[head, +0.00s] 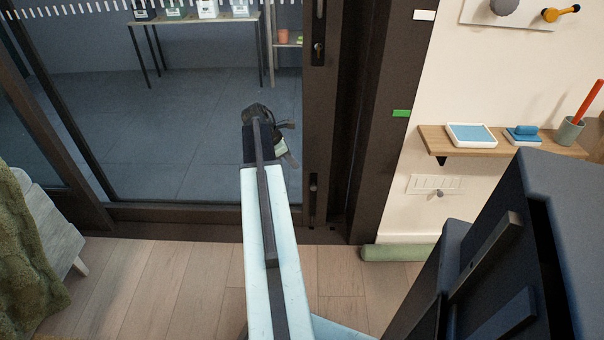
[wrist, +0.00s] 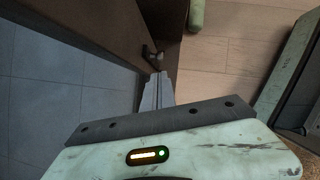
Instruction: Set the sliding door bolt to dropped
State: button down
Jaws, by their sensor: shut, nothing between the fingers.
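The sliding door (head: 318,120) has a dark frame with a large glass pane. A small dark bolt (head: 313,188) sits low on its right upright, close to the floor. In the wrist view the bolt's knob (wrist: 150,52) sticks out from the dark frame, just beyond my fingertips. My gripper (wrist: 158,82) is shut and empty, its fingers pointing toward the knob. I cannot tell whether they touch it. In the head view my gripper (head: 284,145) is in front of the glass, left of the upright; its fingertips are unclear. Whether the bolt is raised or dropped is too small to tell.
A lock with a key (head: 318,50) is higher on the same upright. A wooden shelf (head: 447,142) with small items is on the right wall. A green roll (head: 395,252) lies at the wall's foot. A draped bench (head: 50,225) is at left. The wooden floor (head: 165,285) between is clear.

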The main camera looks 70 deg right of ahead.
aim_at(312, 186)
jog(key=b+x, duration=1.1)
jog(key=x, duration=0.2)
jog(key=shift+f, duration=0.35)
jog(key=shift+r, duration=0.1)
notch_tip(312, 186, down, 4)
jog(key=b, duration=0.4)
